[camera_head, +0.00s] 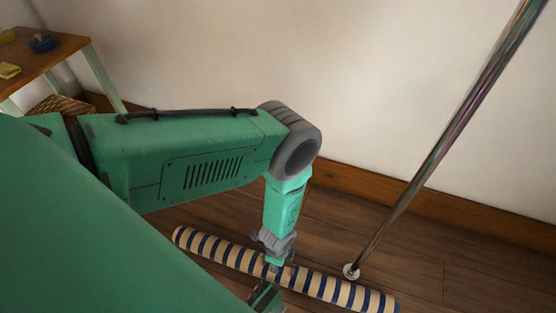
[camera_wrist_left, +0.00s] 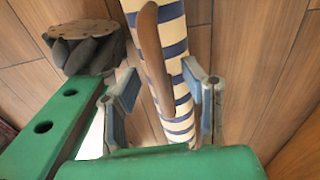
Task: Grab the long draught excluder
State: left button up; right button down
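The long draught excluder (camera_head: 325,285), a cream roll with dark blue stripes, lies on the wooden floor. It runs from the middle toward the lower right in the head view. My left gripper (camera_head: 274,268) reaches down over its middle part and hides a piece of it. In the left wrist view, the excluder (camera_wrist_left: 175,42) passes between the spread fingers of my left gripper (camera_wrist_left: 163,85), with a brown strap (camera_wrist_left: 155,60) along it. Gaps show beside the fingers, so the gripper is open. Whether a finger touches the roll is unclear. My right gripper is not in view.
A shiny metal pole (camera_head: 436,150) slants down to a round foot on the floor just behind the excluder. A wooden table (camera_head: 40,58) with small items and a wicker basket (camera_head: 62,106) are at the left. A wall with a wooden skirting board (camera_head: 455,213) closes the back.

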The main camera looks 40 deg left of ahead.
pick_arm(q)
grip_shut()
jog(key=shift+w, duration=0.1)
jog(key=shift+r, duration=0.15)
